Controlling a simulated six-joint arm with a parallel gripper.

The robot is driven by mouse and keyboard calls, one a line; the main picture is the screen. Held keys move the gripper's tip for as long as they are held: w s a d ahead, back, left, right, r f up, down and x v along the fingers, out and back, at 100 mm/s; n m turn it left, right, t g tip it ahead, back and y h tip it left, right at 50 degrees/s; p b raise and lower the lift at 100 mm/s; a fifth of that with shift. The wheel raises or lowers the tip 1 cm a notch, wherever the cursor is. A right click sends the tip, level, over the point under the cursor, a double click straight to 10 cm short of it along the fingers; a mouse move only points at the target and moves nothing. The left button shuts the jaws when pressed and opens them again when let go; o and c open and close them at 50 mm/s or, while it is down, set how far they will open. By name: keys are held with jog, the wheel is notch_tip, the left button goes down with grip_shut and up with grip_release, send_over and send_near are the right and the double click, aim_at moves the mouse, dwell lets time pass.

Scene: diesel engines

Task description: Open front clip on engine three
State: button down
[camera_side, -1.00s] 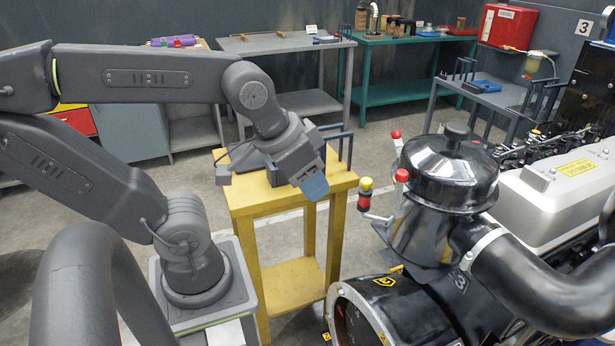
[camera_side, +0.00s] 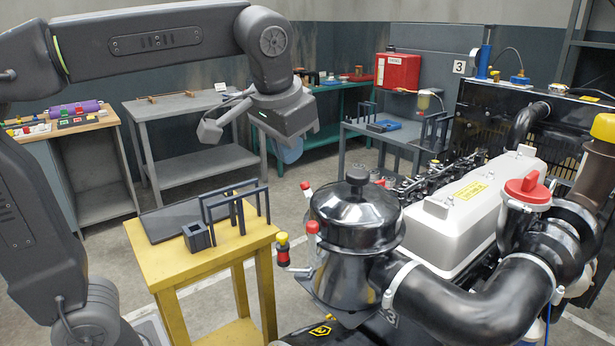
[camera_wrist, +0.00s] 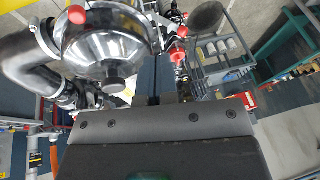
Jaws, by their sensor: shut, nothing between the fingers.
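Engine three (camera_side: 455,225) has a black, shiny round air-cleaner canister (camera_side: 355,222) at its front; a "3" shows below it. Red-tipped clips stand around the canister lid: one at the left (camera_side: 305,186), one at the front left (camera_side: 312,228) and one at the far right (camera_side: 380,183). In the wrist view the canister (camera_wrist: 108,50) is at upper left, with a red tip (camera_wrist: 77,15) on its upper edge and others at its right. My gripper (camera_side: 288,151) is in the air left of and beyond the canister, apart from it. Its blue fingers (camera_wrist: 155,84) are shut and empty.
A yellow-and-red knob (camera_side: 283,247) on a short arm sticks out left of the canister. A yellow table (camera_side: 205,258) with grey handles stands to its left. A thick black pipe (camera_side: 455,300) runs right from the canister. Benches stand behind; air above the canister is clear.

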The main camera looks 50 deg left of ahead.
jog(key=w+d+r+n+y, duration=0.1)
jog(key=w+d+r, duration=0.15)
jog(key=w, duration=0.35)
send_over(310, 196)
jog(key=w+d, duration=0.1)
jog(key=d, duration=0.1)
notch_tip(310, 196, down, 8)
jog(key=f, duration=0.1)
jog(key=shift+s+a+f+g, duration=0.2)
jog(key=shift+a+f+g, duration=0.2)
jog(key=shift+a+f, duration=0.75)
jog(key=shift+a+r, duration=0.15)
jog(key=shift+a, duration=0.1)
jog(key=shift+a+f+h, duration=0.2)
jog(key=shift+a+h, duration=0.25)
jog(key=shift+h, duration=0.05)
jog(key=shift+a+f+h, duration=0.15)
jog(key=shift+a+h, duration=0.3)
jog(key=shift+h, duration=0.05)
jog(key=shift+a+f+n+h, duration=0.2)
jog(key=shift+a+f+h, duration=0.65)
jog(key=shift+h, duration=0.35)
jog(key=shift+a+f+n+h, duration=0.2)
jog(key=shift+a+f+h, duration=0.65)
jog(key=shift+h, duration=0.35)
